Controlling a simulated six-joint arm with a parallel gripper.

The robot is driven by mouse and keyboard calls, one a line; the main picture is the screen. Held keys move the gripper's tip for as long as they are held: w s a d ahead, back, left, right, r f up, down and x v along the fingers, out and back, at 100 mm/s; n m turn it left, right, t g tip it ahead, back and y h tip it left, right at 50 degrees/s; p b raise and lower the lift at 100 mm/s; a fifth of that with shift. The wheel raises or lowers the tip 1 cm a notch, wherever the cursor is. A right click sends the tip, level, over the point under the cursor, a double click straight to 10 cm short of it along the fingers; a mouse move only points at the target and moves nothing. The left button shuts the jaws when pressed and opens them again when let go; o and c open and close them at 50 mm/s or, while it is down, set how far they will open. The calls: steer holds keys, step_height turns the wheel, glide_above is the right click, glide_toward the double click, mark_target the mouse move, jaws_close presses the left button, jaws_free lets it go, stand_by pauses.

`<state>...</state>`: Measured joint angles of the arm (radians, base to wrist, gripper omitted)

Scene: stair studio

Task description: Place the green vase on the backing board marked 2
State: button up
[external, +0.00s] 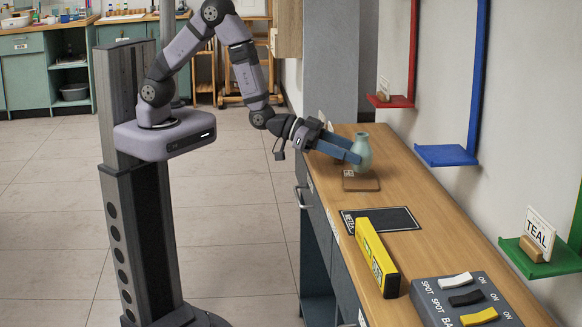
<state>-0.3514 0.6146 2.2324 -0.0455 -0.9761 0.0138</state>
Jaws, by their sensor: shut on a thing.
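The pale green vase (363,149) is upright over the far part of the wooden counter. My gripper (355,151) reaches it from the left, with its blue fingers shut on the vase's body. I cannot tell whether the vase's base touches the counter or is slightly above it. Three coloured boards with ledges are on the wall to the right: red (391,101), blue (447,155) and green (541,260). I cannot read a 2 on any of them.
A small brown wooden block (361,183) with a card lies just in front of the vase. Nearer are a black mat (381,220), a yellow level (377,257) and a grey switch box (464,301). A card reading TEAL (539,233) stands on the green ledge. The blue ledge is bare.

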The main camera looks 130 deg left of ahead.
steer(key=shift+f, duration=1.1)
steer(key=shift+f, duration=0.2)
steer(key=o, duration=1.1)
steer(key=shift+o, duration=0.2)
steer(key=shift+r, duration=0.1)
